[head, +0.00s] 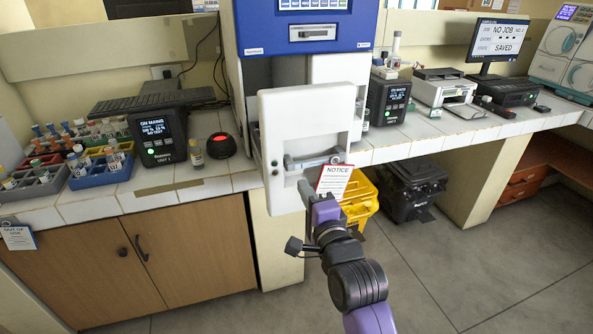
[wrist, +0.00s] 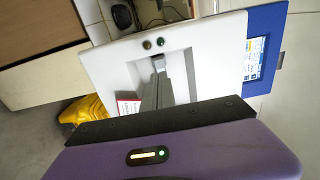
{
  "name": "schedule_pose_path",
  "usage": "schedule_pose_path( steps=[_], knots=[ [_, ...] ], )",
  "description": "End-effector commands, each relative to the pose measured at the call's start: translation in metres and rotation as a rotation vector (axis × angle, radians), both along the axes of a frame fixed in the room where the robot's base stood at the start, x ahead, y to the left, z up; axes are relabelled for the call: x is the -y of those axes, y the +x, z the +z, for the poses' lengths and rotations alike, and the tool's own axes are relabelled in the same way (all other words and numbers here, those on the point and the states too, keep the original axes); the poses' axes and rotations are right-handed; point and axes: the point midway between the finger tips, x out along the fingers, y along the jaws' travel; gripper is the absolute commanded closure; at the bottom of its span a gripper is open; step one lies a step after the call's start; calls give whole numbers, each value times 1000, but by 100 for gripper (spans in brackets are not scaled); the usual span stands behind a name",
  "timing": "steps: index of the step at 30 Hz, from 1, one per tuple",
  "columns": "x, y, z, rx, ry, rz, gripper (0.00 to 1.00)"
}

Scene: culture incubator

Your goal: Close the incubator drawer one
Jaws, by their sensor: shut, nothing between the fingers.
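The incubator (head: 308,35) has a blue upper front with a keypad and slot. Below it, a white drawer front (head: 290,115) stands out from the white body, so a drawer is open; no number is legible on it. A grey bar handle (head: 313,160) sits in a recess low on this front. My gripper (head: 304,184) is shut and empty at the lower part of the front, just below the handle. In the wrist view, my gripper (wrist: 159,68) points at the recess of the white drawer front (wrist: 110,65). I cannot tell whether it touches.
A NOTICE card (head: 334,180) hangs by the gripper. A yellow bin (head: 360,200) and a black bin (head: 410,190) stand under the counter. Left on the counter are vial racks (head: 100,172) and a red-lit round device (head: 221,146). The floor (head: 440,265) at right is clear.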

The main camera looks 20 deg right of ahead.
Motion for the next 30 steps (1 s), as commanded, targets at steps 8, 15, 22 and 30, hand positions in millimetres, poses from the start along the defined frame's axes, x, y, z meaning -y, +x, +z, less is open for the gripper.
schedule_pose_path(
  steps=[8, 15, 22, 30],
  knots=[
    [1, 47, 1, 0, 1, -2, 100],
    [1, 64, 0, 0, 0, -1, 100],
    [0, 66, 0, 0, -2, 0, 100],
    [0, 67, 0, 0, -2, 0, 100]
  ],
)
